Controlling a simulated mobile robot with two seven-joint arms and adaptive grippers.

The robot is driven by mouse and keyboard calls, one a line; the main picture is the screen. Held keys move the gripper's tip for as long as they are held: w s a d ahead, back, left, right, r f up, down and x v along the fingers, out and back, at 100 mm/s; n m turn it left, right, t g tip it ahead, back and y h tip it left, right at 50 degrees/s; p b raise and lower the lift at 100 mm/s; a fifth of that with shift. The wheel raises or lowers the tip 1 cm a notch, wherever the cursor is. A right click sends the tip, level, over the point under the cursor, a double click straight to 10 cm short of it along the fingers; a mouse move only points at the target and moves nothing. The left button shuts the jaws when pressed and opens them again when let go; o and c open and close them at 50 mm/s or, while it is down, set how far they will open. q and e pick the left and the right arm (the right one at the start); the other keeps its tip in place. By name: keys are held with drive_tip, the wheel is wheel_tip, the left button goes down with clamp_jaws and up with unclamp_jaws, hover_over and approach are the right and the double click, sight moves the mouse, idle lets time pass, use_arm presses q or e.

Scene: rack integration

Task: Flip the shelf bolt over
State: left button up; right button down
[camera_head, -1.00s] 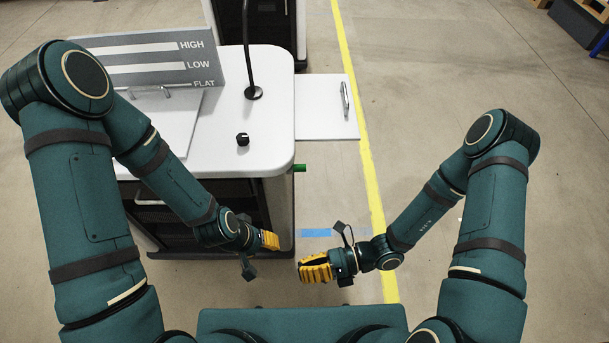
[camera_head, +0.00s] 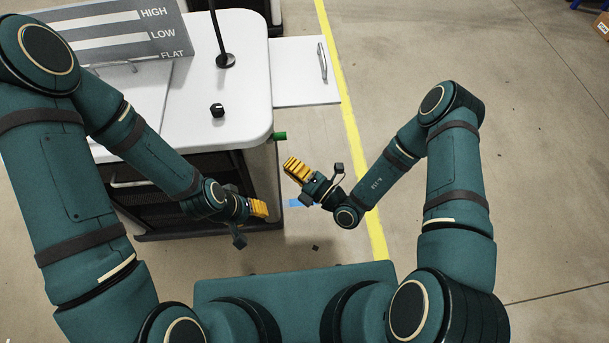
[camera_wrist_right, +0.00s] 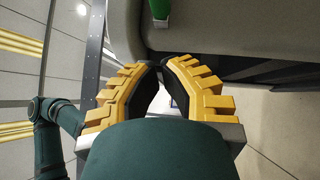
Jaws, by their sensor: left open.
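A small green piece (camera_head: 280,136), apparently the shelf bolt, sticks out from the cart's right side below the tabletop corner. A green piece also shows at the top of the right wrist view (camera_wrist_right: 160,8), beyond the fingertips. My right gripper (camera_head: 289,161) points up toward the green piece, a little below it and apart from it. My left gripper (camera_head: 266,208) is open and appears empty beside the cart's lower front, away from the green piece.
The cart's white top (camera_head: 240,60) carries a black knob (camera_head: 217,110), a dark post (camera_head: 225,60) and a grey HIGH/LOW/FLAT sign (camera_head: 120,35). A white side shelf (camera_head: 300,75) with a handle (camera_head: 322,62) extends right.

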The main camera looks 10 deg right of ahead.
sight(273, 140)
drive_tip(key=w, duration=0.1)
drive_tip(key=w+a, duration=0.1)
drive_tip(key=w, duration=0.1)
drive_tip(key=w+b, duration=0.1)
drive_tip(key=shift+w+a+r, duration=0.3)
drive_tip(key=shift+a+r, duration=0.05)
drive_tip(key=shift+r, duration=0.05)
drive_tip(key=shift+w+r, duration=0.15)
drive_tip(key=shift+w, duration=0.35)
use_arm(q)
drive_tip(key=shift+w+f, duration=0.1)
drive_tip(key=shift+f, duration=0.55)
drive_tip(key=shift+w+r, duration=0.1)
